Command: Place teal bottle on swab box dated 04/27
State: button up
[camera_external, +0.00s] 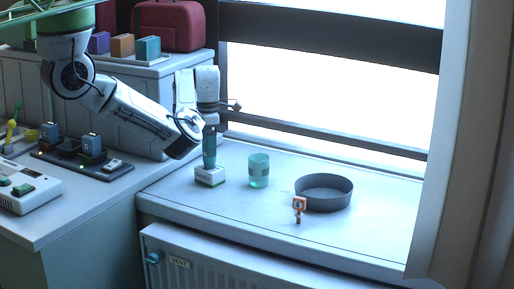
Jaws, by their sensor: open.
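A teal bottle (209,152) stands upright on a small white box with a green band (210,177) on the sill. No date can be read on the box. My gripper (209,122) points down at the top of the bottle and is open. Its fingers are small and partly blurred, so I cannot tell whether they touch the bottle's neck.
A translucent teal cup (259,171) stands just right of the box. A dark round tray (345,193) and an orange clip-like item (299,205) are further right. A charger dock (112,172) and a white device (22,190) lie left. The sill's front is clear.

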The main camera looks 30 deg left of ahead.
notch_tip(320, 180, up, 10)
jog(key=shift+f+b, duration=0.15)
jog(key=shift+b, duration=0.15)
